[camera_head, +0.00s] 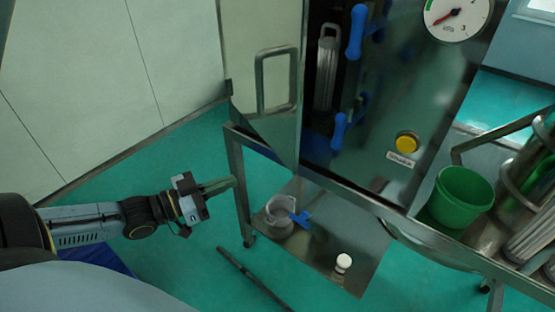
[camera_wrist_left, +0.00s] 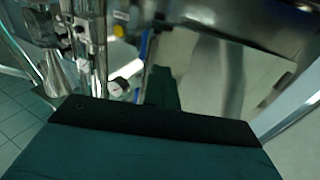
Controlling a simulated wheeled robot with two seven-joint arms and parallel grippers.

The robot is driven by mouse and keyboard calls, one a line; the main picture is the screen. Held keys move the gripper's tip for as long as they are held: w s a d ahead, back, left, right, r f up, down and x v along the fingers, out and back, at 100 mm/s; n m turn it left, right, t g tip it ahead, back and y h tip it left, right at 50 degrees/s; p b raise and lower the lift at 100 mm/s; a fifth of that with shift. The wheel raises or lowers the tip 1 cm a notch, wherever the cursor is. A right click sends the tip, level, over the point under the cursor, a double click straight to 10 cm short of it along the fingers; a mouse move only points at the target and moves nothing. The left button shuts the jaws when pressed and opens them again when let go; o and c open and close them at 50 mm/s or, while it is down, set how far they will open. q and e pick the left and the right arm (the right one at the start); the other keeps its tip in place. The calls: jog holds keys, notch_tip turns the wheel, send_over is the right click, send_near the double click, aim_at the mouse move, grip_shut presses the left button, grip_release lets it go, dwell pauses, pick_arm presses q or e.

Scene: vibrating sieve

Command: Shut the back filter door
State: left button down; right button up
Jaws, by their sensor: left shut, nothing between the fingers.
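The filter door (camera_head: 283,137) is a shiny metal panel standing open at the left side of the machine cabinet. A metal bar handle (camera_head: 259,82) sits on it. The opening beside it shows a grey ribbed cylinder (camera_head: 327,67) and blue handles (camera_head: 356,32). My left gripper (camera_head: 232,182) is shut and empty, below and left of the door, near the cart's left leg and apart from the handle. In the left wrist view its fingers (camera_wrist_left: 163,88) point ahead, with blurred metal surfaces beyond. My right gripper is not in view.
A metal cart frame (camera_head: 238,185) stands under the machine; its lower shelf (camera_head: 310,262) holds a clear beaker (camera_head: 280,215), a blue item and a white-capped item (camera_head: 343,263). A green bucket (camera_head: 461,197) is at right. A pale wall (camera_head: 90,90) bounds the left.

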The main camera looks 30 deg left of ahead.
pick_arm(q)
send_near(289, 159)
jog(key=x, duration=0.5)
jog(key=shift+a+b, duration=0.1)
jog(key=shift+b, duration=0.2)
jog(key=shift+x, duration=0.95)
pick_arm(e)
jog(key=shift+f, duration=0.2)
